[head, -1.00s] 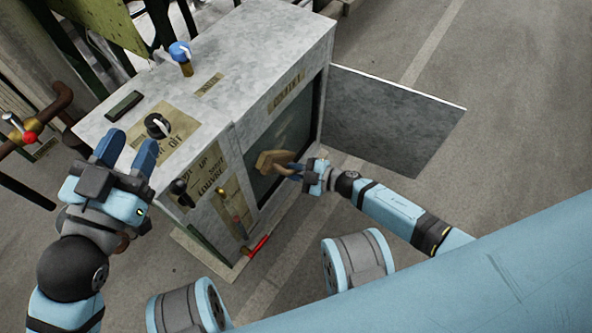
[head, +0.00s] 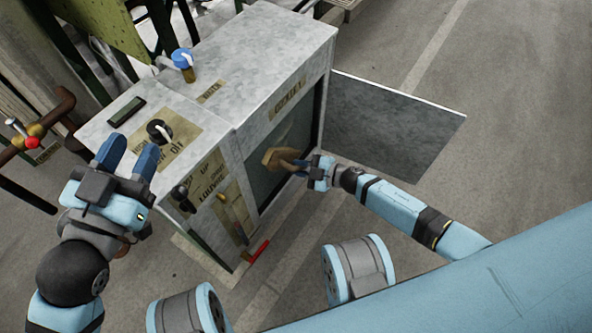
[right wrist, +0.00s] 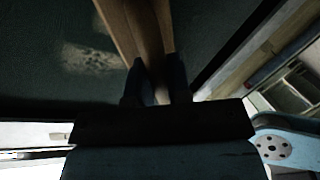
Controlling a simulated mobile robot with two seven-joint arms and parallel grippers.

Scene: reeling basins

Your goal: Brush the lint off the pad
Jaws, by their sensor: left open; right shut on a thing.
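The pad (head: 302,122) is a dark green upright surface in the open front of the grey cabinet. It fills much of the right wrist view (right wrist: 40,75). Pale speckled lint (right wrist: 92,60) lies on it there, left of the brush. My right gripper (head: 301,168) is shut on the handle of a wooden brush (head: 272,157). The brush is in front of the pad; contact cannot be told. In the right wrist view, the brush's wooden body (right wrist: 122,30) runs up from the fingers. My left gripper (head: 128,154) is open and empty, near the cabinet top's left front edge.
The grey cabinet door (head: 395,125) stands open to the right. The cabinet top carries a black knob (head: 159,131) and a blue-handled tap (head: 183,60). A red lever (head: 258,250) sticks out low at the front. Bare floor lies to the right.

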